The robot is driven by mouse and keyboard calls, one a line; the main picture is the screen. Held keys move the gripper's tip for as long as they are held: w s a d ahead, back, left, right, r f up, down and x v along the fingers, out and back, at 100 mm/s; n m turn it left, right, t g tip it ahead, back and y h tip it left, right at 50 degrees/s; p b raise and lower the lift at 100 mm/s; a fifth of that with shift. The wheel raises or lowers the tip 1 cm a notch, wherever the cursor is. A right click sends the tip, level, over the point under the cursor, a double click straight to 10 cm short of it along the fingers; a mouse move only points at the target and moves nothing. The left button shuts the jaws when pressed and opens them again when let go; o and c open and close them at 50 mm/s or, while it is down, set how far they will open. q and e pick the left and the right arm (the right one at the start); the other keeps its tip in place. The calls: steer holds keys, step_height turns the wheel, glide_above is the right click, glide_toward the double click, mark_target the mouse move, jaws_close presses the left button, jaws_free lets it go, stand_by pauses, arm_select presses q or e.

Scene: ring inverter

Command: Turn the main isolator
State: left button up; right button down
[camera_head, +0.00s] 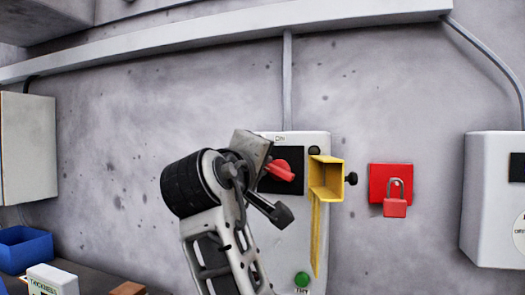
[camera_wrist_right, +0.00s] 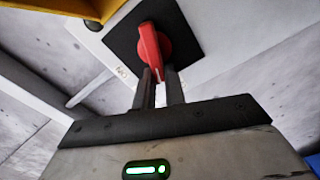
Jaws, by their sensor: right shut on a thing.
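The main isolator is a red handle (camera_head: 280,171) on a black square plate (camera_head: 292,156) on a white wall box (camera_head: 314,146). In the head view the handle slants, and an ON label sits above the plate. My right gripper (camera_wrist_right: 159,82) reaches the handle from the left in the head view, where its fingertips are hidden. In the right wrist view its two fingers close on the near end of the red handle (camera_wrist_right: 150,45). My left gripper is in neither view.
A yellow bracket (camera_head: 326,180) with a black knob (camera_head: 351,179) sits just right of the handle. A red padlock (camera_head: 396,206) hangs on a red plate further right. A green button (camera_head: 302,279) is low on the box. A blue bin (camera_head: 25,250) stands at left.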

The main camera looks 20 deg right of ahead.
arm_select(q)
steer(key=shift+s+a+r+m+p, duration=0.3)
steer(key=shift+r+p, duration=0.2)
steer(key=shift+p, duration=1.15)
arm_select(e)
steer(key=shift+w+a+f+n, duration=0.1)
steer(key=shift+f+n, duration=0.2)
steer(key=shift+n, duration=0.85)
steer(key=shift+a+f+n, duration=0.1)
steer(key=shift+f+n, duration=0.15)
steer(key=shift+n, duration=0.9)
steer(key=c, duration=1.5)
jaws_free()
steer(key=shift+o, duration=0.2)
arm_select(q)
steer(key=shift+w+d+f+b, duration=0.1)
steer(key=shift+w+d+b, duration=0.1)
steer(key=shift+b, duration=0.5)
arm_select(e)
steer(key=v, duration=0.7)
steer(key=shift+s, duration=0.25)
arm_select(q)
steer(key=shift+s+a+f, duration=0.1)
arm_select(e)
steer(key=shift+a+f, duration=0.1)
